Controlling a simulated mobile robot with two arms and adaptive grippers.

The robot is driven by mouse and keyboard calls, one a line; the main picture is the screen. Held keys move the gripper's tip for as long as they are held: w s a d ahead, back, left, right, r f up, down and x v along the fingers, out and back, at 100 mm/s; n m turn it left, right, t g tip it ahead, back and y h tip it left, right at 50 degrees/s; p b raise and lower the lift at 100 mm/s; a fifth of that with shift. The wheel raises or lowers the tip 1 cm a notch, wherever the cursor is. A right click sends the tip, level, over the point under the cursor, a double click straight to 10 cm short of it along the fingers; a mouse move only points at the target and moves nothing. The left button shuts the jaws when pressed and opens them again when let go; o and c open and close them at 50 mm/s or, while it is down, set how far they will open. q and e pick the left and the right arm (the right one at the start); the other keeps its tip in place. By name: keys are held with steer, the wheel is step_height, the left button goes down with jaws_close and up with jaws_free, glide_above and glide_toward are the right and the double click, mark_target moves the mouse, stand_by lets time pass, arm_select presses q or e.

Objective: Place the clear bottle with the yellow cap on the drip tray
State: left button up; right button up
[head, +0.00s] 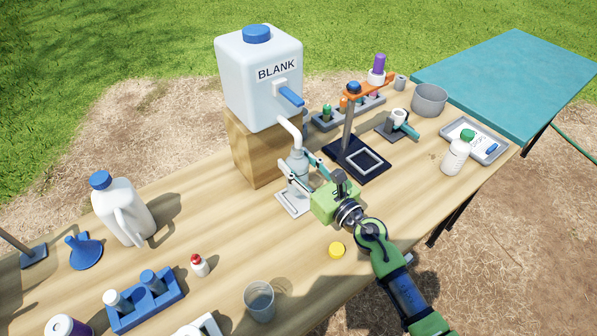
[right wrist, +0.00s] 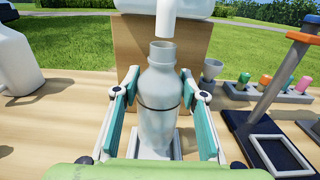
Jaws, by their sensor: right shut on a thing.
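The clear bottle (head: 298,164) is uncapped and upright, with its open mouth below the spout of the BLANK container. It also shows in the right wrist view (right wrist: 159,110). My right gripper (head: 306,176) is shut on the bottle, with one finger on each side of its body. The pale drip tray (head: 290,207) is directly under the bottle; whether the base touches it I cannot tell. The yellow cap (head: 336,249) lies apart on the table, to the right of and nearer than the tray. My left gripper is not in view.
The BLANK container (head: 258,82) with a blue tap sits on a wooden block (head: 252,150) behind the bottle. A dark stand (head: 357,160) is close on the right. A white jug (head: 123,208) and blue rack (head: 145,299) are left. Bare table lies between.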

mark_target(304, 180)
step_height(304, 180, down, 3)
steer(key=shift+b, duration=0.95)
steer(key=shift+f, duration=0.2)
steer(key=shift+f+b, duration=0.2)
steer(key=shift+b, duration=0.1)
steer(key=o, duration=1.2)
